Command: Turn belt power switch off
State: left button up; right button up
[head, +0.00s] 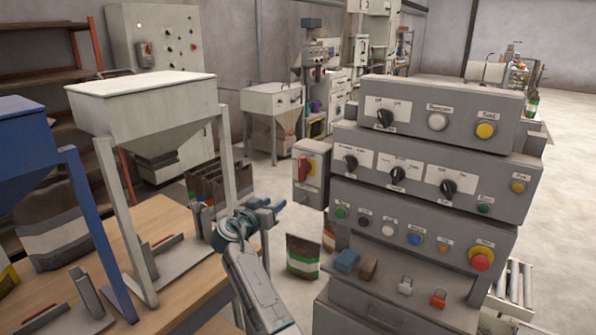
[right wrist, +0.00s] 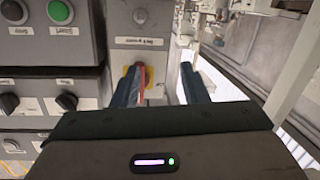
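The belt power switch (head: 306,166) is a red handle on a yellow plate, on the front of a small grey box left of the stacked control panels. The handle looks upright. My right gripper (head: 275,207) is below and to the left of it in the head view, apart from it and empty. In the right wrist view the picture is upside down. There the gripper (right wrist: 160,82) is open, and the red and yellow switch (right wrist: 146,72) shows beyond the left finger, which hides part of it. My left gripper is not in view.
The stacked control panels (head: 430,195) with knobs and buttons stand right of the switch box. A wooden table (head: 170,230) with white and blue hoppers is at the left. A bag (head: 303,256) stands on the floor below the switch box.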

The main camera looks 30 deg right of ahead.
aim_at(300, 165)
notch_tip(300, 165, up, 9)
jog(key=s+d+m+g+h, duration=0.1)
jog(key=s+m+h, duration=0.1)
jog(key=m, duration=0.1)
jog(key=p+x, duration=0.4)
jog(key=x, duration=0.5)
jog(key=shift+w+d, duration=0.15)
jog(key=shift+w+d+f, duration=0.1)
jog(key=shift+w+d, duration=0.15)
jog(key=shift+d, duration=0.25)
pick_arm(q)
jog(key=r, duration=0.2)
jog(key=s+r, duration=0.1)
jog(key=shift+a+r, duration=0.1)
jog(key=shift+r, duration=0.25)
pick_arm(e)
jog(key=shift+f, duration=0.1)
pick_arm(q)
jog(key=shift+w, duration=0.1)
pick_arm(e)
jog(key=c, duration=0.8)
grip_shut()
